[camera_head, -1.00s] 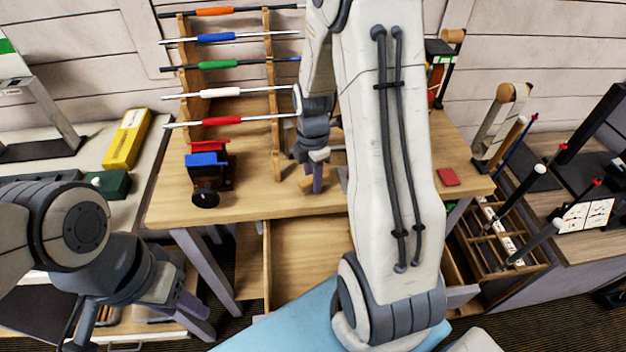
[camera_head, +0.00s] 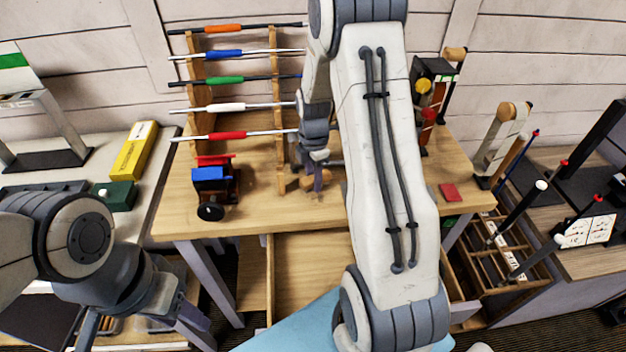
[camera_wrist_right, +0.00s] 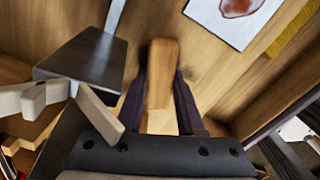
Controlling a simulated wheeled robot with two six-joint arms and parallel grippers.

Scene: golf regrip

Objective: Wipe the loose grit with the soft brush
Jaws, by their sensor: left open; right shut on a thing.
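My right gripper (camera_head: 316,180) is low over the wooden workbench (camera_head: 270,215), beside the club rack. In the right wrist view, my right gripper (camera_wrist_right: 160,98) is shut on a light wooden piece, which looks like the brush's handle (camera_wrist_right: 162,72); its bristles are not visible. A white sheet with a reddish-brown patch (camera_wrist_right: 238,8) lies beyond it at the top; I cannot tell whether that patch is the loose grit. My left gripper (camera_head: 142,325) is open and empty at the lower left, away from the bench top.
A rack (camera_head: 277,110) holding several coloured-grip clubs stands at the back left. A vise with blue and red parts (camera_head: 211,180) sits at the bench's left. A grey metal block (camera_wrist_right: 85,62) is close left of the right fingers. A red pad (camera_head: 450,192) lies right.

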